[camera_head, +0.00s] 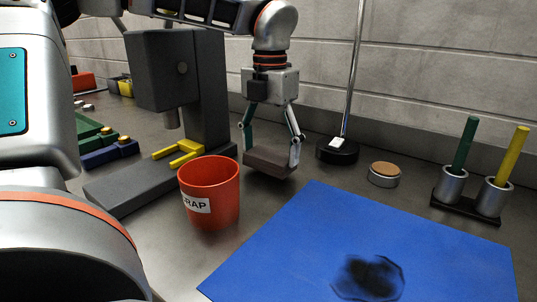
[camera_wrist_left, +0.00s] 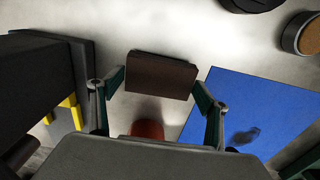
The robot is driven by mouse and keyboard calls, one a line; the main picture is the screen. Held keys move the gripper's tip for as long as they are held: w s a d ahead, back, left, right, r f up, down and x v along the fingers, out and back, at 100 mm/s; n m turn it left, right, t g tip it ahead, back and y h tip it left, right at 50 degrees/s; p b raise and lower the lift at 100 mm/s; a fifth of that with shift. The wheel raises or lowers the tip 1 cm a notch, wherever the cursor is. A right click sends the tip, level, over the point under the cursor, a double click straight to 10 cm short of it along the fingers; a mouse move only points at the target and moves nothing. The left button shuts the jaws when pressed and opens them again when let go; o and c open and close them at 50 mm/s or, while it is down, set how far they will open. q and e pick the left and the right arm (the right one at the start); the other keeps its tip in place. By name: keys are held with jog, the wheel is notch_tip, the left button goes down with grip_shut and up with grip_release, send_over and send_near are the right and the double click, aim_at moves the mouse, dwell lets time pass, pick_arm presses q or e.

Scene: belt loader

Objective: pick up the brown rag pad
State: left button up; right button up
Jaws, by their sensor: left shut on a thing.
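The brown rag pad (camera_head: 270,162) is a flat dark brown block between the fingers of my left gripper (camera_head: 270,146). My left gripper is shut on it, with a finger at each end. In the left wrist view the pad (camera_wrist_left: 161,75) lies between the two fingertips (camera_wrist_left: 158,92), with grey bench around it. In the head view the pad is behind and right of the red cup; whether it touches the bench is hard to tell. My right gripper does not show in either view.
The red scrap cup (camera_head: 212,192) stands close in front of the pad. A grey press (camera_head: 205,85) is to the left. A blue mat (camera_head: 300,235) lies to the right. A black stand base (camera_head: 337,152) and a round cork-topped tin (camera_head: 385,174) are behind the mat.

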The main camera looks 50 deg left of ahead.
pick_arm(q)
notch_tip(320, 180, up, 9)
jog(key=p, duration=0.2)
notch_tip(320, 180, up, 9)
jog(key=p, duration=0.2)
send_over(269, 155)
jog(key=shift+w+r, duration=0.1)
jog(key=shift+r, duration=0.1)
jog(key=o, duration=0.4)
jog(key=shift+c, duration=1.4)
jog(key=shift+f, duration=0.1)
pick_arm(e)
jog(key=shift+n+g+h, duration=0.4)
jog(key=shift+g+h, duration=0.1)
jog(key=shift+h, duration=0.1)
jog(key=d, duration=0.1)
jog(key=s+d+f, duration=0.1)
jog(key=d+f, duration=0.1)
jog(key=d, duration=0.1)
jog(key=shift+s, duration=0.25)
